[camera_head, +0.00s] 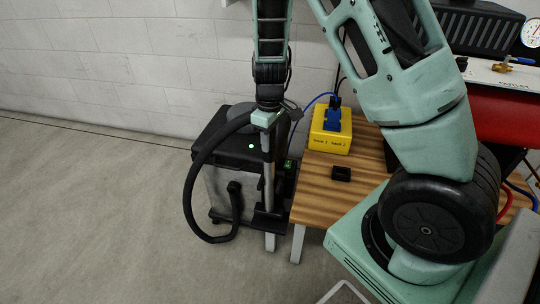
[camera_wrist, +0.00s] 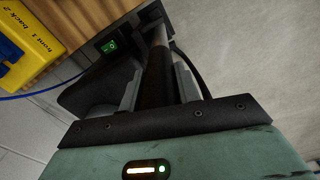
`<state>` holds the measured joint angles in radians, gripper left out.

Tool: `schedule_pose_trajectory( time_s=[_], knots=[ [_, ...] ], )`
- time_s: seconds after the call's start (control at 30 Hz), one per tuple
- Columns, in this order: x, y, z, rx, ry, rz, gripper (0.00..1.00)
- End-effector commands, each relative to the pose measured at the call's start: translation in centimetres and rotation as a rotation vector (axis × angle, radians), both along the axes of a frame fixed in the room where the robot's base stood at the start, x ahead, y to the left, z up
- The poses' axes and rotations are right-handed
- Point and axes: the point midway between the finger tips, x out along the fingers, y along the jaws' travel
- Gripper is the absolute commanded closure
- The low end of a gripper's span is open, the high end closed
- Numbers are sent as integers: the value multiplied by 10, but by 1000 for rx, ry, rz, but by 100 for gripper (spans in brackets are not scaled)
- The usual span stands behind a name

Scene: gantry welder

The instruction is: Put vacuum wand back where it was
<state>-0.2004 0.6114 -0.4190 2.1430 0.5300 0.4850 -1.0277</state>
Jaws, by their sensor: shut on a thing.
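The vacuum wand (camera_head: 268,172) is a slim upright metal tube with a dark floor nozzle (camera_head: 270,221) at its lower end. My gripper (camera_head: 267,116) is shut on its upper part, and in the wrist view the dark shaft (camera_wrist: 158,80) runs between my two fingers. The vacuum (camera_head: 222,150) has a black top with a green light and a grey lower body; it stands on the floor just behind and left of the wand. A black hose (camera_head: 188,195) loops from near my gripper down to the vacuum's front. I cannot tell whether the nozzle touches the floor.
A wooden table (camera_head: 315,190) stands close on the right, with a yellow power box (camera_head: 331,130) and a small black block (camera_head: 341,174) on it. A green-lit switch (camera_head: 289,164) sits between vacuum and table. The white wall (camera_head: 110,60) is behind; floor at left is clear.

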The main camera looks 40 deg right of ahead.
Motion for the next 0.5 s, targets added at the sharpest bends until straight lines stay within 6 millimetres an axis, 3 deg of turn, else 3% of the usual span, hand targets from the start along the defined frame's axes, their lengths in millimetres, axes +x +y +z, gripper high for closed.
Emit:
schedule_pose_trajectory(
  time_s=[0.37, 0.5],
  knots=[
    [0, 0, -27, 0, 0, 0, 100],
    [-1, 0, -47, -2, 1, -1, 100]
  ],
)
